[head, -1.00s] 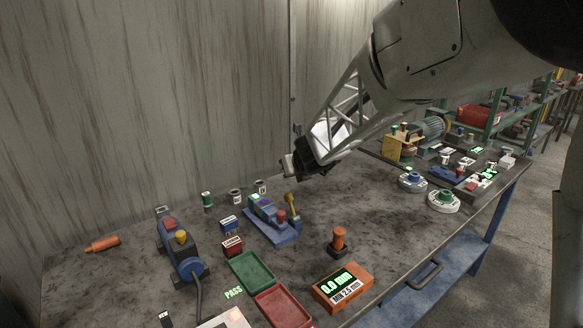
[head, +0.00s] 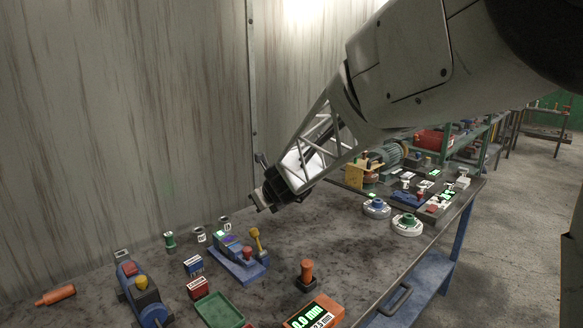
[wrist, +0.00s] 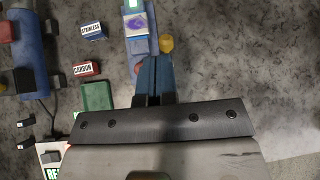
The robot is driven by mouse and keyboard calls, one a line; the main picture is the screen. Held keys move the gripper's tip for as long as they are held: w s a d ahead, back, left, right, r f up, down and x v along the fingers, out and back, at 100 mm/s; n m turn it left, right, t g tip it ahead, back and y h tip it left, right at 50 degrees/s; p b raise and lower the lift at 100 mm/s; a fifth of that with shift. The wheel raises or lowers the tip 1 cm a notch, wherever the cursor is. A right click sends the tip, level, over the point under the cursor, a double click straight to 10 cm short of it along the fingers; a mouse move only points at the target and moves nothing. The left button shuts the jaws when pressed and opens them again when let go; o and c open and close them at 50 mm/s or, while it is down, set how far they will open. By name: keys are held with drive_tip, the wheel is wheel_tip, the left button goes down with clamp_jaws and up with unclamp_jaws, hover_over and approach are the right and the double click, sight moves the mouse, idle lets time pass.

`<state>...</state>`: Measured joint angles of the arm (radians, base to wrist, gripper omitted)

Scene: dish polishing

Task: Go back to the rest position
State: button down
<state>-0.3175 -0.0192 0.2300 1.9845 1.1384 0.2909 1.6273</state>
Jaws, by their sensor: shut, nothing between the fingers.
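My gripper (head: 262,199) hangs above the back middle of the workbench (head: 345,240), with its fingers together and nothing held. In the wrist view my gripper (wrist: 153,98) points down over the blue device (wrist: 137,30) with a small lit screen. In the head view that blue device (head: 240,258) stands on the bench below and left of the gripper, apart from it. A yellow-topped tool (head: 257,240) stands beside the device. No dish shows in the gripper.
Small blue (head: 193,264) and red (head: 198,287) labelled boxes and a green tray (head: 219,310) lie left of centre. An orange gauge box (head: 315,313) and an orange-handled stamp (head: 307,274) stand in front. Round white-based pieces (head: 407,224) stand at the right. A wall runs behind.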

drive_tip(key=s+d+n+g+h, duration=0.1)
drive_tip(key=s+d+n+h, duration=0.1)
drive_tip(key=s+d+n, duration=0.6)
drive_tip(key=s+d+n+g+h, duration=0.2)
drive_tip(key=s+d+n, duration=0.7)
drive_tip(key=s, duration=1.1)
drive_tip(key=s+d+n+g+h, duration=0.2)
drive_tip(key=s+d+n, duration=0.7)
drive_tip(key=s+d, duration=0.3)
drive_tip(key=shift+s, duration=1.2)
